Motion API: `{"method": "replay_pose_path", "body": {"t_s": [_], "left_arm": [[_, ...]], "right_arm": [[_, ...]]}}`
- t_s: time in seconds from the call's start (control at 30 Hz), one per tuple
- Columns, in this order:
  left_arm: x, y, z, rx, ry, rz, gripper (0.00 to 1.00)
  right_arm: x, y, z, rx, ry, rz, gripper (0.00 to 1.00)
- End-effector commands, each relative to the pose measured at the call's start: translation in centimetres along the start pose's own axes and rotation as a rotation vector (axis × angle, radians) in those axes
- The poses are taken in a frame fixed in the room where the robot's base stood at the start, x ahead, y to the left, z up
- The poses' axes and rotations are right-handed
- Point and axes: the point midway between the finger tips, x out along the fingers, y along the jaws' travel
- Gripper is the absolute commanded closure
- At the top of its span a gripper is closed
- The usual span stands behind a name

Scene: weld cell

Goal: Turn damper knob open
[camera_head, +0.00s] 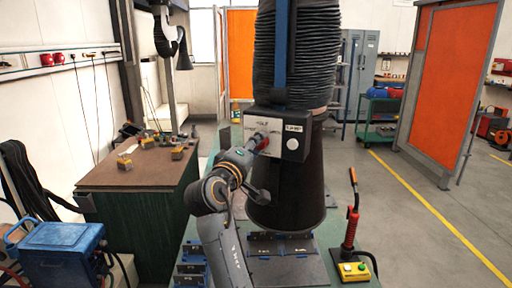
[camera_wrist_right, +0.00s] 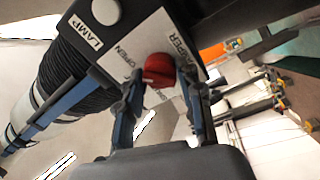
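The damper knob (camera_wrist_right: 159,68) is red and round, on the light label plate (camera_wrist_right: 128,50) of a black control box (camera_head: 290,135) on the fume hood. In the right wrist view the plate reads OPEN beside the knob and DAMPER along its edge; another word is partly covered by a finger. My right gripper (camera_wrist_right: 161,82) has one finger on each side of the knob, and both tips appear to touch it. In the head view my right gripper (camera_head: 258,143) reaches the box's left face and mostly hides the knob. My left gripper is out of view.
The black hood (camera_head: 290,195) hangs over the green welding table, with a ribbed duct (camera_head: 295,55) above it. A red-handled torch (camera_head: 350,232) and a yellow button box (camera_head: 354,270) stand to the right. A LAMP button (camera_wrist_right: 106,11) is close by on the box.

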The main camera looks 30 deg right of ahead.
Motion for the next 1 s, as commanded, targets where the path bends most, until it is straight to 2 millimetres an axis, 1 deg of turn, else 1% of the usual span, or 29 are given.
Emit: {"method": "replay_pose_path", "body": {"t_s": [0.03, 0.07, 0.1, 0.37, 0.47, 0.57, 0.77, 0.87, 0.9, 0.97, 1.0], "left_arm": [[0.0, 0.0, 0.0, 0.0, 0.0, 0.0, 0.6], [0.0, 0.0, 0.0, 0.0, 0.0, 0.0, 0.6], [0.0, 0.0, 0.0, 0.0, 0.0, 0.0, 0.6], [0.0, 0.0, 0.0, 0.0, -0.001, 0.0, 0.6], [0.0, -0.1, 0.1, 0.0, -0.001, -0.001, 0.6], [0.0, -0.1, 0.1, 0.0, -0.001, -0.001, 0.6], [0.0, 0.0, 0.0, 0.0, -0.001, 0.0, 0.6], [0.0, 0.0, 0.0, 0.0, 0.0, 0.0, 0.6], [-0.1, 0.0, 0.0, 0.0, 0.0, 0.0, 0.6], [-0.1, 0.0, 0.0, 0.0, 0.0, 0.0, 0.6], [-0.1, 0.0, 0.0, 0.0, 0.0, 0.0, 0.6]], "right_arm": [[0.0, -0.3, 0.1, -0.001, -0.003, -0.006, 0.55], [0.0, -0.3, 0.1, -0.001, -0.003, -0.006, 0.49], [0.0, -0.3, 0.1, -0.001, -0.002, -0.005, 0.41], [0.0, -0.1, 0.0, 0.0, -0.001, -0.002, 0.41], [0.0, 0.2, -0.1, 0.001, -0.001, -0.001, 0.41], [0.1, 1.4, -0.5, 0.004, -0.001, 0.001, 0.41], [0.3, 5.4, -1.9, 0.008, 0.004, 0.008, 0.41], [0.4, 7.4, -2.5, 0.009, 0.005, 0.014, 0.27], [0.4, 8.1, -2.7, 0.009, 0.006, 0.015, 0.25], [0.4, 8.9, -2.9, 0.007, 0.004, 0.016, 0.26], [0.5, 9.3, -3.0, 0.006, 0.003, 0.016, 0.34]]}}
